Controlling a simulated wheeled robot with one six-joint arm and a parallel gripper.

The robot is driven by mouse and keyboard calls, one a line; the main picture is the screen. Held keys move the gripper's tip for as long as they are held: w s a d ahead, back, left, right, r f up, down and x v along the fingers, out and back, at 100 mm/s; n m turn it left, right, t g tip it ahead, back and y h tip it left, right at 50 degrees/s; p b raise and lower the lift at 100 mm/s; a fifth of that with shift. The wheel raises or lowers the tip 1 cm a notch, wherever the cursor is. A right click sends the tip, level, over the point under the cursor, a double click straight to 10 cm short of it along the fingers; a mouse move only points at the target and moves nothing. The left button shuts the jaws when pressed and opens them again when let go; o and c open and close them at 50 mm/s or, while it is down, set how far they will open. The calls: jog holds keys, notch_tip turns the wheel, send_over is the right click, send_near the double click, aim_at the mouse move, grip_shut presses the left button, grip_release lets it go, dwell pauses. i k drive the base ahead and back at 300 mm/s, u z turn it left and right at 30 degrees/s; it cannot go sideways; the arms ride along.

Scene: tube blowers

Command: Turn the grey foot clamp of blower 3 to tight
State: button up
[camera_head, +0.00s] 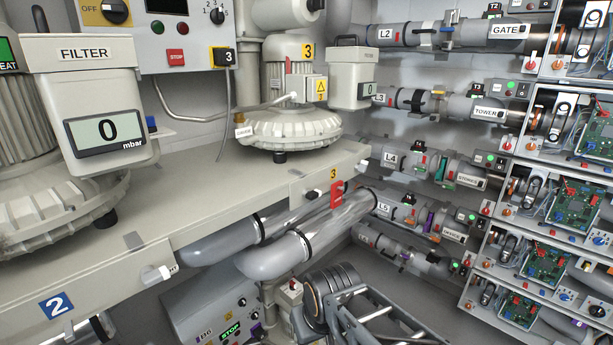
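Blower 3 (288,128), a pale ribbed housing with a yellow 3 label, stands on the bench at upper middle. A black foot (280,157) shows under its front. Small grey clips sit on the bench's front edge, one left of the lower yellow 3 label (297,193) and one at the right corner (363,166). I cannot tell which of these is the grey foot clamp, nor its setting. A red lever-like part (336,193) is on the front edge beside the label. I cannot make out my gripper.
The bench (215,175) runs from left to middle, with a filter box (85,100) at left. Large grey pipes (290,250) pass below its front edge. Pipes and racks with circuit boards (575,200) fill the right.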

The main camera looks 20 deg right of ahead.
aim_at(361, 167)
jog(key=u, duration=0.2)
jog(key=k, duration=0.2)
jog(key=z, duration=0.8)
jog(key=i, duration=1.1)
